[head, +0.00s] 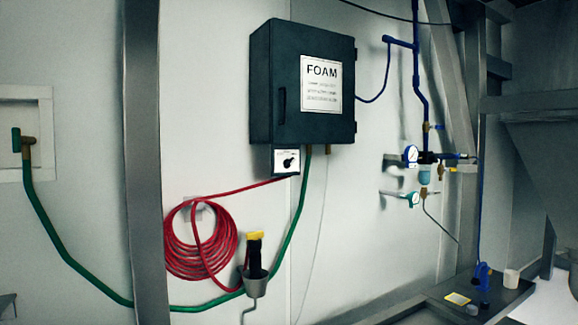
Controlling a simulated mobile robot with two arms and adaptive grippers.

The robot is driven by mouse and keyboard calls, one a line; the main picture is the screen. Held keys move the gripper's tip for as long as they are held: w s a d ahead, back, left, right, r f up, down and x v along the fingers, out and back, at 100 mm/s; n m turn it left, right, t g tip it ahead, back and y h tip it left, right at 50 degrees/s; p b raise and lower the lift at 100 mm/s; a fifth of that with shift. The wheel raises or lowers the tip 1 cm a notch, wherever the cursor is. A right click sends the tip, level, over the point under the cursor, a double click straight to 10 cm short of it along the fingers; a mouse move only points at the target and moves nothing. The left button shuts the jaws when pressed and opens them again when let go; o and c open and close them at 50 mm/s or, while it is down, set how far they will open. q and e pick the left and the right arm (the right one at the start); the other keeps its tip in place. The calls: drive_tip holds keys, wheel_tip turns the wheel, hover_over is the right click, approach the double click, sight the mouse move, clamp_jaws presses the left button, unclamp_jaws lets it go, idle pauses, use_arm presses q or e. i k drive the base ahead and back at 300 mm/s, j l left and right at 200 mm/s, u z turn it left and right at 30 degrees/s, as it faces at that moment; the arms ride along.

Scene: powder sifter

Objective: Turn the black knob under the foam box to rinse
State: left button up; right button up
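The dark foam box (277,80) hangs on the pale wall at upper middle, with a white FOAM label (321,84) on its front. Under its left part is a small plate (280,168) bearing the black knob (288,162). The knob's pointer seems turned toward the upper right, but the plate's markings are too small to read. Neither of my grippers shows in the head view.
A coiled red hose (186,262) hangs on the wall below left of the box. A green hose (75,267) runs along the wall. A metal post (144,130) stands left of the box. A holder cup (255,284) with a black and yellow item is below. Blue pipes and gauges (411,154) are at right.

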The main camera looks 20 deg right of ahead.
sight(288, 163)
drive_tip(key=i+j+z, duration=0.1)
drive_tip(key=i+j, duration=0.15)
drive_tip(key=i, duration=0.2)
drive_tip(key=i+j, duration=0.25)
drive_tip(key=i, duration=0.2)
drive_tip(key=z, duration=0.05)
